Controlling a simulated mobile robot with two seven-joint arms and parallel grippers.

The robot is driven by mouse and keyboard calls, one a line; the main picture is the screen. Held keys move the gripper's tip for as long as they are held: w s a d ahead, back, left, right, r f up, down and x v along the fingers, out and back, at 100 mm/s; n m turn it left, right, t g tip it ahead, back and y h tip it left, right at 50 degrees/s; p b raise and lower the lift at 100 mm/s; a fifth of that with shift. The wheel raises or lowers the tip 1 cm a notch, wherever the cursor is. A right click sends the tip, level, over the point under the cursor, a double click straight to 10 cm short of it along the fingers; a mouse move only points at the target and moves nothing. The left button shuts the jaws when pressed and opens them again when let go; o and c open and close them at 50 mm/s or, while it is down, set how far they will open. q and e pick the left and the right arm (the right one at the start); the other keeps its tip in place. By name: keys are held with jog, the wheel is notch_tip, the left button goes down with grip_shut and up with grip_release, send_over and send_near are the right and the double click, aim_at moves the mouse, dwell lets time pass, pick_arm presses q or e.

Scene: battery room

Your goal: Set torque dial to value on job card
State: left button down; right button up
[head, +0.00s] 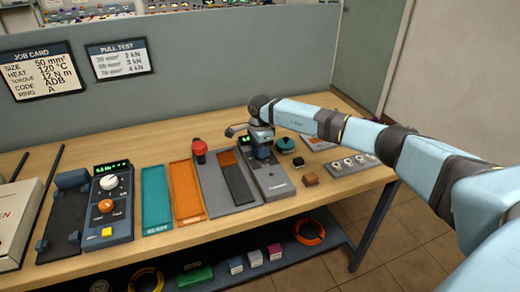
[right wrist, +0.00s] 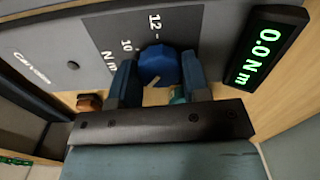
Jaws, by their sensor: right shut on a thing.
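The job card (head: 43,71) hangs on the grey partition and reads torque 12 N m. The torque tester (head: 277,184) stands on the bench under my right gripper (head: 262,146). In the right wrist view, my right gripper (right wrist: 160,70) is shut on the blue dial (right wrist: 159,63), one finger on each side. The scale plate (right wrist: 112,38) beside the dial shows 10, 12 and N m. The green display (right wrist: 264,46) reads 0.0 N m. The dial's pointer setting is hard to tell. In the head view the gripper hides the dial. My left gripper is not in view.
A red knob (head: 199,148), an orange tray (head: 187,191), a teal tray (head: 156,200) and a heater unit (head: 108,205) stand left of the tester. A small brown block (head: 310,178) and a dark green round thing (head: 285,145) lie close to its right. The bench front is clear.

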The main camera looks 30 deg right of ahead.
jog(key=m, duration=0.6)
jog(key=shift+r+p, duration=0.1)
jog(key=shift+p, duration=0.3)
jog(key=m+p, duration=0.1)
jog(key=m, duration=0.4)
jog(key=m+p, duration=0.1)
jog(key=m, duration=0.2)
jog(key=shift+m, duration=0.3)
jog(key=m+p, duration=0.1)
jog(key=m, duration=0.1)
jog(key=shift+m, duration=0.4)
jog(key=m+p, duration=0.1)
jog(key=m, duration=0.2)
jog(key=shift+m, duration=0.3)
jog(key=m+p, duration=0.3)
jog(key=m, duration=0.2)
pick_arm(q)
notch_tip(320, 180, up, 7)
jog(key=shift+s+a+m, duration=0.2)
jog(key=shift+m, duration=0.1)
pick_arm(e)
jog(key=shift+m, duration=0.8)
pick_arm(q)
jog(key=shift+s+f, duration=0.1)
pick_arm(e)
jog(key=shift+m, duration=0.3)
